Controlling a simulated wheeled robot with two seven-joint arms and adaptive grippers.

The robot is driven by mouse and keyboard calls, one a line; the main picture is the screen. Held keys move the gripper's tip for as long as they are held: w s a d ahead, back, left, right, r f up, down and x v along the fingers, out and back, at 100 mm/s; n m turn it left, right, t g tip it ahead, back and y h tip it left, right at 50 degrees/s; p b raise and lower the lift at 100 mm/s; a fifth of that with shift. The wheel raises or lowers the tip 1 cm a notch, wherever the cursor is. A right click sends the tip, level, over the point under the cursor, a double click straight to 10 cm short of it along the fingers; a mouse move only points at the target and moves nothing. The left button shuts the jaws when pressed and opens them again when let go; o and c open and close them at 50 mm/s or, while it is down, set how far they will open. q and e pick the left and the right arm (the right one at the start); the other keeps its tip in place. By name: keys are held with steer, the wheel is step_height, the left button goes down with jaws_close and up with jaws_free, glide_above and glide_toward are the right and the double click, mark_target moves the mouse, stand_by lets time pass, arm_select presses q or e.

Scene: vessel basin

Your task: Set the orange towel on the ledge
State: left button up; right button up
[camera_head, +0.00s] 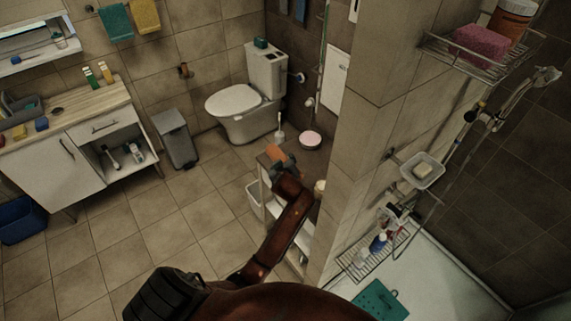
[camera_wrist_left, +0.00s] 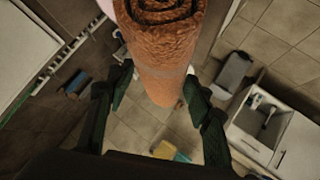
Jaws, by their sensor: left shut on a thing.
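The orange towel (camera_wrist_left: 165,60) is rolled up, with its spiral end at the top of the left wrist view. My left gripper (camera_wrist_left: 158,82) has its dark green fingers on both sides of the roll and is shut on it. In the head view only a small part of the towel (camera_head: 279,154) shows beyond my left gripper (camera_head: 275,163), above a narrow white shelf unit (camera_head: 254,189) beside the wall. My arm hides part of this unit. I cannot tell for sure which surface is the ledge. My right gripper is not in view.
The tiled wall corner (camera_head: 352,150) stands close to the right of my left arm. The toilet (camera_head: 240,105) and a pink-topped round object (camera_head: 310,141) are beyond. A grey bin (camera_head: 176,138) and a vanity (camera_head: 75,150) stand left. The floor (camera_head: 150,215) between is clear.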

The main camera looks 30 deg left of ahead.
arm_select(q)
steer(key=x, duration=0.6)
steer(key=f+x, duration=0.1)
steer(key=x, duration=0.2)
steer(key=shift+s+d+f, duration=0.15)
steer(key=shift+f, duration=0.05)
steer(key=shift+a+f, duration=0.3)
steer(key=shift+f, duration=1.95)
steer(key=o, duration=1.6)
steer(key=shift+r, duration=0.1)
steer(key=shift+r, duration=0.1)
steer(key=shift+d+r, duration=0.15)
steer(key=shift+r, duration=0.05)
steer(key=v, duration=1.1)
steer(key=shift+s+d, duration=0.15)
steer(key=shift+s, duration=0.05)
